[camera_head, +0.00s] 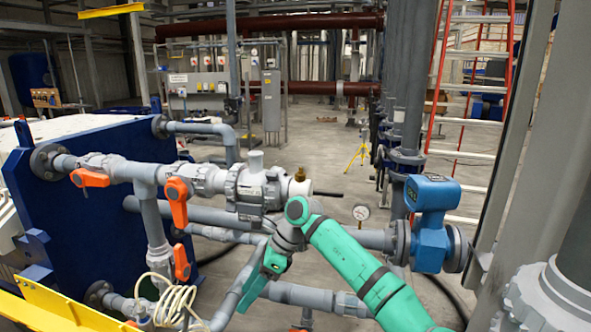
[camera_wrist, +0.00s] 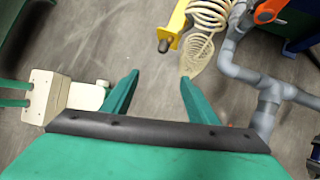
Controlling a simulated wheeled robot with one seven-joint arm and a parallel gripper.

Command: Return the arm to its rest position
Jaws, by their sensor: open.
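My gripper (camera_wrist: 160,95) is open and empty in the wrist view, its two green fingers apart with bare grey floor between and beyond them. In the head view my green arm reaches up from the lower right, and my gripper (camera_head: 252,285) points down and left in front of the grey pipes. Its fingertips are hard to make out in the head view.
Grey pipes with orange-handled valves (camera_head: 177,200) stand close on the left, beside a blue press plate (camera_head: 90,200). A coiled cream hose (camera_head: 175,303) hangs near a yellow rail (camera_head: 50,310). A blue flow meter (camera_head: 432,225) stands right of my arm.

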